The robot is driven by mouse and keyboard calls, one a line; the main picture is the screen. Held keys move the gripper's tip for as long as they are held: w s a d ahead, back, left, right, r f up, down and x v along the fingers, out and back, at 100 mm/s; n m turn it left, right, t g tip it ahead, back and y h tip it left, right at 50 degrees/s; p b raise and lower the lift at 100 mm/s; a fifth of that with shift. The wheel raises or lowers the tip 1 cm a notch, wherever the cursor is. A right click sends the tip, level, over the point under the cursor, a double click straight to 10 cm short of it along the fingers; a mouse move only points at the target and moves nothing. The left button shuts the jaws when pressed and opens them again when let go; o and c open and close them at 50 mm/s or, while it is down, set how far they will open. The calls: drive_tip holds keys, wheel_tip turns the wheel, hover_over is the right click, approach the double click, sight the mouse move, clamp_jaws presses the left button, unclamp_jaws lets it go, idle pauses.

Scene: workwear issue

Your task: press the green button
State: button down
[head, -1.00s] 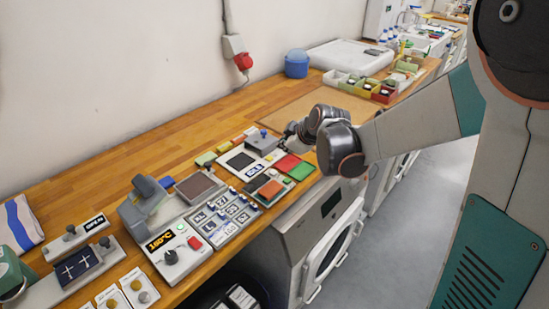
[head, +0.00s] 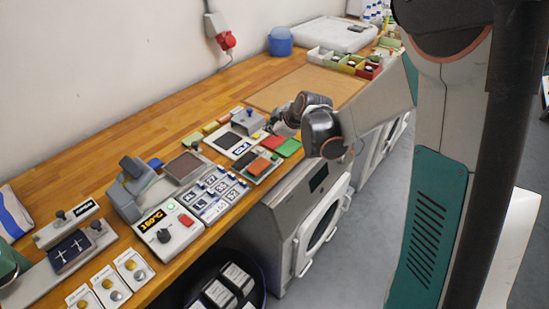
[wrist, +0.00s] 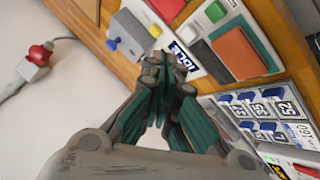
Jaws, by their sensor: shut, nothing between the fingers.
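A grey control box (head: 180,238) with an orange "160°C" display stands near the bench's front edge in the head view. A small round green button (head: 171,206) is on its top, above a red button (head: 186,220) and beside a black knob (head: 164,236). My gripper (head: 277,127) is above the bench farther back and to the right, well apart from the box. In the wrist view, my gripper (wrist: 160,62) has its fingers shut together and empty, above a white plate with a sign. Part of the box shows at the wrist view's lower right corner.
Beside the box are a heat press (head: 140,188) and a tray of blue-tabbed size labels (head: 215,190). Red and green patches (head: 288,147) lie near my gripper. A washing machine (head: 310,220) stands under the bench.

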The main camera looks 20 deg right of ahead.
sight(273, 158)
drive_tip(key=shift+f+b, duration=2.75)
drive_tip(key=shift+f, duration=1.25)
drive_tip(key=shift+f+b, duration=0.35)
drive_tip(key=shift+b, duration=0.05)
drive_tip(key=shift+f+b, duration=0.4)
drive_tip(key=shift+f, duration=0.1)
drive_tip(key=shift+r, duration=0.15)
drive_tip(key=shift+r+p, duration=0.6)
drive_tip(key=shift+r, duration=0.15)
drive_tip(key=shift+r, duration=0.1)
drive_tip(key=shift+r+p, duration=1.75)
drive_tip(key=shift+r, duration=0.75)
